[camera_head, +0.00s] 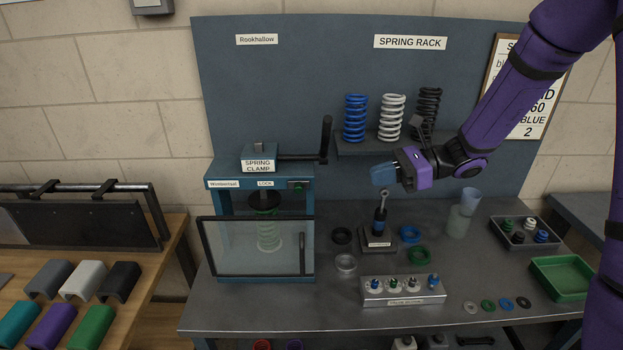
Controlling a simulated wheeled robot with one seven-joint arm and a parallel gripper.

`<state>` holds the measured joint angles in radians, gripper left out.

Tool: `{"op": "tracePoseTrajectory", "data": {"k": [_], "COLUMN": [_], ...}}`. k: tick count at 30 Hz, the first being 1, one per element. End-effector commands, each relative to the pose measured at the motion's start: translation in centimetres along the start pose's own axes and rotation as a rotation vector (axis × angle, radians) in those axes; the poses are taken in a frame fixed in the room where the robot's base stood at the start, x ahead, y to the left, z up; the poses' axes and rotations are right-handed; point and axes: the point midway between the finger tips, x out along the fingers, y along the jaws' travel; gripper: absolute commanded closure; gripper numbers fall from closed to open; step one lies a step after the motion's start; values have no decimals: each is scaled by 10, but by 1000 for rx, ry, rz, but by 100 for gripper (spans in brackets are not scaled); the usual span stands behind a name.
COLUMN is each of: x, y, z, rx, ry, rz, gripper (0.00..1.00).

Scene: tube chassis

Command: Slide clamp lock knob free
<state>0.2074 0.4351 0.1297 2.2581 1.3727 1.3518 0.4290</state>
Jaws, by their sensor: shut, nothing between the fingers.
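The spring clamp (258,160) is a blue frame at the left of the bench, with a black crank handle (325,138) rising at its right. A LOCK label (265,184) is on its front crossbar. To the right of the label is a small dark block with a green spot, which looks like the lock knob (298,185). A pale green spring (267,232) stands inside the clamp behind a clear guard door (255,247).
A spring rack (350,148) with blue, white and black springs stands behind my gripper. A small upright tool (381,222) stands below it. Loose rings, a labelled silver block (403,292), a grey parts tray (522,218) and a green tray (562,263) occupy the bench.

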Motion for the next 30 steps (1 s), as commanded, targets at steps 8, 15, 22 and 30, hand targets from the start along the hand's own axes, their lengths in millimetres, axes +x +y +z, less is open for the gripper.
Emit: {"op": "tracePoseTrajectory", "data": {"k": [8, 15, 22, 30], "x": [1, 1, 18, 66], "y": [-8, -8, -8, -9], "z": [-8, -7, -7, -5], "rx": [45, 44, 43, 43], "ry": [-34, -33, -33, -33], "rz": [-26, -25, -23, -21], "gripper": [100, 100, 100, 100]}}
